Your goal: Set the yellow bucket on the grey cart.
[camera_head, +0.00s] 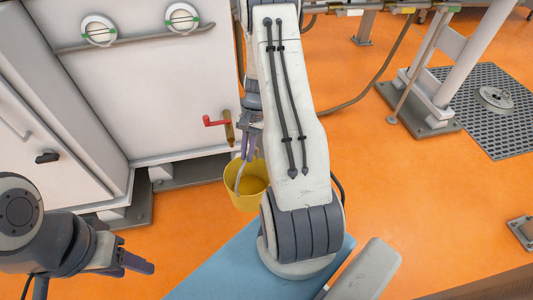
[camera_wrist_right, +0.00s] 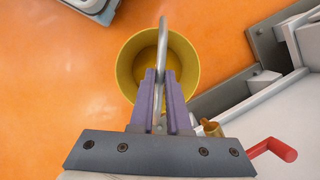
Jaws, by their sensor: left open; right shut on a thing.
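The yellow bucket (camera_head: 250,198) hangs below my right gripper (camera_head: 249,148) in the head view, just left of my right arm. In the right wrist view my right gripper (camera_wrist_right: 161,82) is shut on the bucket's grey handle, with the open yellow bucket (camera_wrist_right: 186,60) beneath the purple fingers. The bucket looks empty. My left gripper (camera_head: 135,264) is open and empty at the lower left of the head view. I cannot make out the grey cart for sure in either view.
A white cabinet (camera_head: 150,90) with a red crank handle (camera_head: 213,121) stands close to the bucket. A blue flat surface (camera_head: 218,268) lies at the bottom. A floor grate (camera_head: 500,125) and metal posts are at the right.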

